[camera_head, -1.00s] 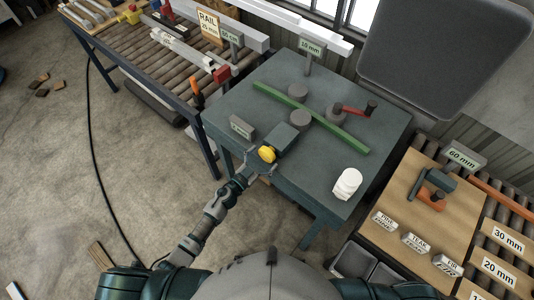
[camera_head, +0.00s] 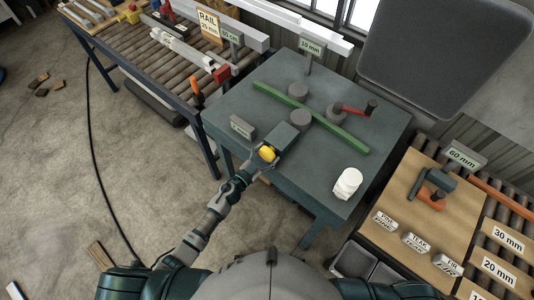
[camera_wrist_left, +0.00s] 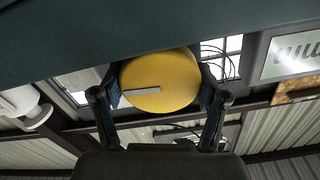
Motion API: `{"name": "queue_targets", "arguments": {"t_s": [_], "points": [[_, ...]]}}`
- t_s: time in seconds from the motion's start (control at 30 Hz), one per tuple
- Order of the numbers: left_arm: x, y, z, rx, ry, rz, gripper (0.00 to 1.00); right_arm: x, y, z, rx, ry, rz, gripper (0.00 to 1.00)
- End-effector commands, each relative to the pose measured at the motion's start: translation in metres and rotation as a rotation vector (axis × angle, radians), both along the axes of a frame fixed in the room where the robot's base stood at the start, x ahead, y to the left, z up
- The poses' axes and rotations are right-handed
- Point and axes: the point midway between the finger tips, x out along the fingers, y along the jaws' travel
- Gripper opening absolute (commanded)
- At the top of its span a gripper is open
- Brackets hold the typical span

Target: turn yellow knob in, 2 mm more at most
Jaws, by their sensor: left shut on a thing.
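The yellow knob (camera_head: 267,153) sits on the near end of a dark block (camera_head: 283,138) at the near edge of the teal table (camera_head: 240,90). In the left wrist view the yellow knob (camera_wrist_left: 160,80) is a round disc with a grey bar mark lying nearly level, left of its middle. My left gripper (camera_head: 262,158) is at the knob, and its fingers (camera_wrist_left: 160,100) are on both sides of it, shut on it. My right gripper is not in view.
A green bar (camera_head: 310,117) lies across the table among several grey round posts. A hammer-like tool with a red handle (camera_head: 352,110) lies behind it. A white stacked object (camera_head: 347,184) stands at the near right. A small sign (camera_head: 241,127) stands left of the block.

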Motion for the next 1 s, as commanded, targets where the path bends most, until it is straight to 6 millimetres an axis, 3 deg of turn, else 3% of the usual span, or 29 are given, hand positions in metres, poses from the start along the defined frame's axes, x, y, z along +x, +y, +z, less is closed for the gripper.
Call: {"name": "queue_targets", "arguments": {"t_s": [0.2,0.5,0.53,0.63,1.0], "points": [[-0.0003,-0.0003,-0.0004,0.124,-0.089,0.000,0.38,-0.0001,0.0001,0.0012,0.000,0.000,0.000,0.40],[-0.0005,-0.0003,-0.0008,0.138,-0.098,0.000,0.38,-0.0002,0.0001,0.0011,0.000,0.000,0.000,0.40],[-0.0005,-0.0003,-0.0008,0.138,-0.098,0.000,0.76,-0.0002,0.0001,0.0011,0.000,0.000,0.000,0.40],[-0.0005,-0.0004,-0.0008,0.137,-0.099,0.000,0.99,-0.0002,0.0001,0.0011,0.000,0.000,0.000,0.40],[-0.0023,0.0010,-0.0007,0.136,-0.098,0.000,0.99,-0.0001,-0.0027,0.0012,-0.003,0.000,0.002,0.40]]}}
